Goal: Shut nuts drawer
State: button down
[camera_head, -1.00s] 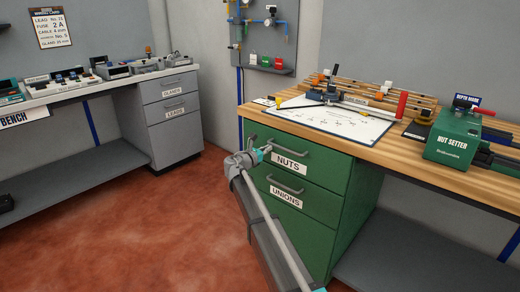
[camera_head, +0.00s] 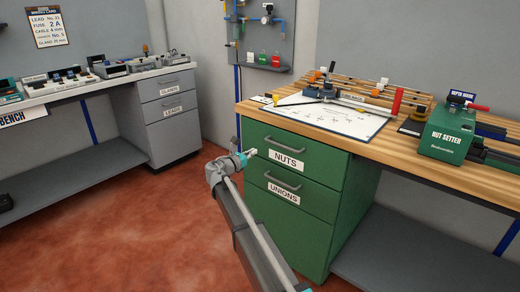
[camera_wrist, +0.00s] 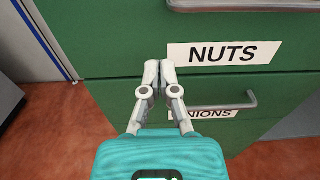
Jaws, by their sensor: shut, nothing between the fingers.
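The nuts drawer (camera_head: 318,168) is the top green drawer of the cabinet under the wooden bench. Its front looks about flush with the unions drawer (camera_head: 312,204) below it. It has a grey bar handle (camera_head: 283,146) and a white NUTS label (camera_head: 286,159). My gripper (camera_head: 253,153) is shut and empty, at the left part of the nuts drawer front, left of the label. In the wrist view the closed fingertips (camera_wrist: 160,66) lie over the lower edge of the nuts drawer front (camera_wrist: 115,45). I cannot tell whether they touch it.
The wooden benchtop (camera_head: 385,145) above holds a white sheet (camera_head: 330,118), rods and a green nut setter (camera_head: 448,134). A grey bench (camera_head: 110,83) with its own drawers stands at the left. The red floor (camera_head: 110,215) between is clear.

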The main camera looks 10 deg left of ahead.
jog(key=v, duration=0.6)
jog(key=shift+s, duration=0.3)
jog(key=s+d+f+m+g, duration=0.3)
jog(key=d+f+m, duration=0.15)
jog(key=d, duration=0.65)
jog(key=s+d+f+m+g, duration=0.35)
jog(key=d+m, duration=0.25)
jog(key=d, duration=0.4)
jog(key=s+d+f+m+g, duration=0.2)
jog(key=d+f+m+g, duration=0.25)
jog(key=d, duration=0.65)
jog(key=s+d+f+m+g+y, duration=0.35)
jog(key=s+d+m, duration=0.3)
jog(key=s, duration=0.25)
jog(key=s+d+f+m+g+y, duration=0.2)
jog(key=s+d+f+m+y, duration=0.15)
jog(key=s+d+m, duration=0.4)
notch_tip(320, 180, up, 34)
jog(key=s+a+m+y+p, duration=0.1)
jog(key=s+p, duration=0.2)
jog(key=p, duration=3)
jog(key=shift+a, duration=0.35)
